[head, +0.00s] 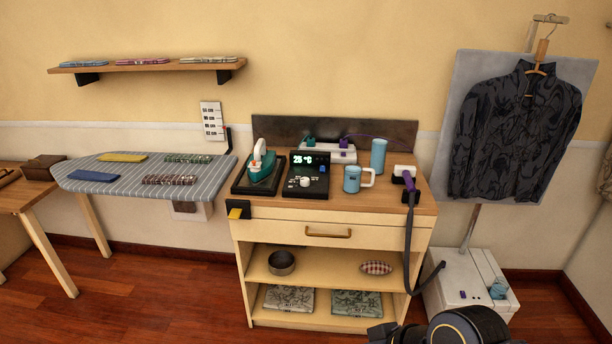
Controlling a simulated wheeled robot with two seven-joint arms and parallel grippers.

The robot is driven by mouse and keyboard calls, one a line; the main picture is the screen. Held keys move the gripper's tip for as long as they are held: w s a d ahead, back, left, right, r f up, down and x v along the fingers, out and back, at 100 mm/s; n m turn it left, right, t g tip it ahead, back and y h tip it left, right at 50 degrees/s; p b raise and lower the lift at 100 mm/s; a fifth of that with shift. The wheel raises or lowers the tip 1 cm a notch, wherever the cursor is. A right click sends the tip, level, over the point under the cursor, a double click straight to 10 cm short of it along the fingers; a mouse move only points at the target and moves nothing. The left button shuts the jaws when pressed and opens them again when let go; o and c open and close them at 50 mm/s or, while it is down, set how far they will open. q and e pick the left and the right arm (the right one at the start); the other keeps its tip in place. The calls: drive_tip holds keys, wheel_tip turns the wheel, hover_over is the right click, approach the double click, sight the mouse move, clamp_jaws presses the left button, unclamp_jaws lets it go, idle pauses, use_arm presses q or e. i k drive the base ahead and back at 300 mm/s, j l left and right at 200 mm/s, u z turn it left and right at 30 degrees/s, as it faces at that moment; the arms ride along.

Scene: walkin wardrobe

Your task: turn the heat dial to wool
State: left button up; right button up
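The heat dial (305,182) is a small white knob on the sloping face of a black control box (322,190) on the wooden cabinet top. The box has a lit display (303,160) that seems to read 25 °C. The markings around the dial are too small to read, so I cannot tell which setting it points to. A teal and white iron (262,167) rests on a dark stand (241,187) just left of the box. Part of my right arm shows at the bottom right edge, well away from the dial. Neither gripper is in view.
A light blue mug (353,179) and a blue cylinder (378,156) stand right of the box. A steamer head (408,177) with a dark hose (410,240) is at the cabinet's right end. A striped ironing board (130,186) is at left. Floor before the cabinet is clear.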

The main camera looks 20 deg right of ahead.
sight(305, 182)
drive_tip(key=i+l, duration=0.25)
drive_tip(key=i, duration=0.2)
drive_tip(key=i+l, duration=0.25)
drive_tip(key=i, duration=0.15)
drive_tip(key=i+l, duration=0.25)
drive_tip(key=i, duration=0.2)
drive_tip(key=i+l, duration=0.2)
drive_tip(key=i, duration=0.2)
drive_tip(key=u, duration=0.05)
